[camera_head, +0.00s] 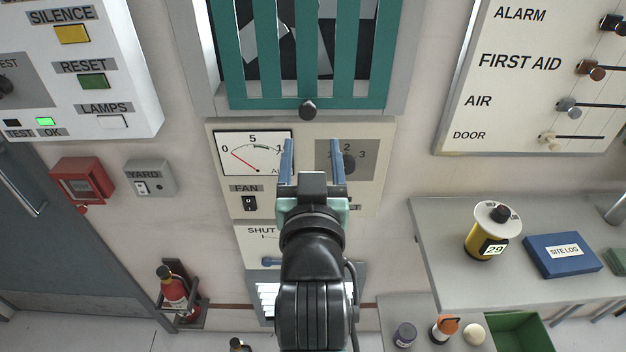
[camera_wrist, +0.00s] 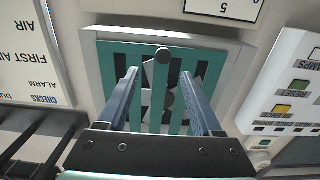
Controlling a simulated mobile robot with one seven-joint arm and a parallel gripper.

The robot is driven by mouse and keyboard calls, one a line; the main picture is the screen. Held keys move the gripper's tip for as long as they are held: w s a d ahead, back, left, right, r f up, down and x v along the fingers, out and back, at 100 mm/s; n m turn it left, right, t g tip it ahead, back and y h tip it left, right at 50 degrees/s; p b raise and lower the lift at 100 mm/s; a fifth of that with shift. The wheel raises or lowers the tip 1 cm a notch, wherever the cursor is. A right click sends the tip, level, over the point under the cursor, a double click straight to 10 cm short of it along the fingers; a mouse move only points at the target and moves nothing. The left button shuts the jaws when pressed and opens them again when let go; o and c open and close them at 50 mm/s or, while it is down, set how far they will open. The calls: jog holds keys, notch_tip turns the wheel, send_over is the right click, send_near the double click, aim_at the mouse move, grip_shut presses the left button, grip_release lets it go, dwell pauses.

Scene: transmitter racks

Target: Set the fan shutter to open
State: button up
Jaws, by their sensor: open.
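A cream panel marked SHUT (camera_head: 262,235) sits low on the wall, with a blue handle (camera_head: 270,261) at its left end under that word. My arm covers the panel's right part, so any other marking there is hidden. Just below is a white slatted vent (camera_head: 266,298), also partly hidden. My gripper (camera_head: 312,158) is open and empty, above the SHUT panel and in front of the fan panel (camera_head: 228,198) with its dial and black rocker switch. In the wrist view my gripper (camera_wrist: 160,78) has its fingers apart before a teal grille (camera_wrist: 115,85).
The teal grille with a dark knob (camera_head: 308,110) is above my gripper. A numbered rotary knob (camera_head: 347,164) is behind its right finger. At right, a shelf (camera_head: 440,268) holds a yellow canister (camera_head: 480,236) and blue log book (camera_head: 562,257). A fire extinguisher (camera_head: 172,288) hangs lower left.

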jog(key=s+b, duration=0.1)
jog(key=s, duration=0.3)
jog(key=shift+s+d, duration=0.1)
jog(key=shift+s, duration=0.15)
